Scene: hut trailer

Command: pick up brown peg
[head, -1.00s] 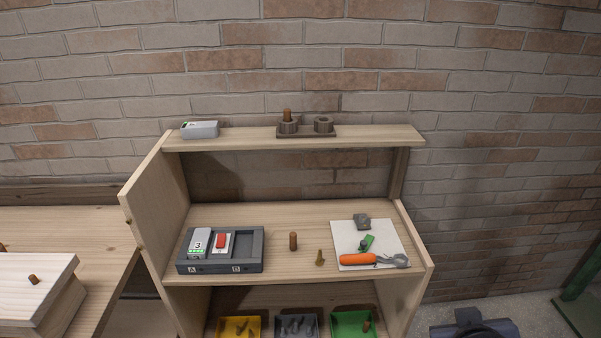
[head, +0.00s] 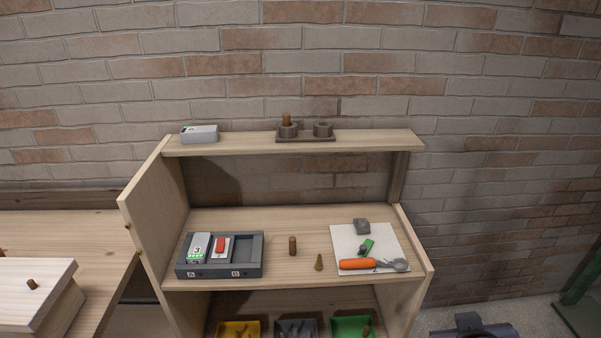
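A brown peg (head: 292,246) stands upright on the middle shelf, between the dark grey two-bay tray and the white sheet. Another brown peg (head: 287,119) stands in the left socket of a dark holder (head: 306,139) on the top shelf. A third brown peg (head: 32,284) stands on the pale wooden block at the far left. A further brown peg (head: 366,331) lies in the green bin, partly cut off by the picture's lower edge.
The dark tray (head: 220,270) holds a grey device and a red-topped one. A small brass-coloured cone (head: 318,262) stands right of the middle-shelf peg. The white sheet (head: 345,238) bears an orange-handled tool (head: 357,264). The shelf behind the peg is clear. A grey box (head: 199,134) sits above.

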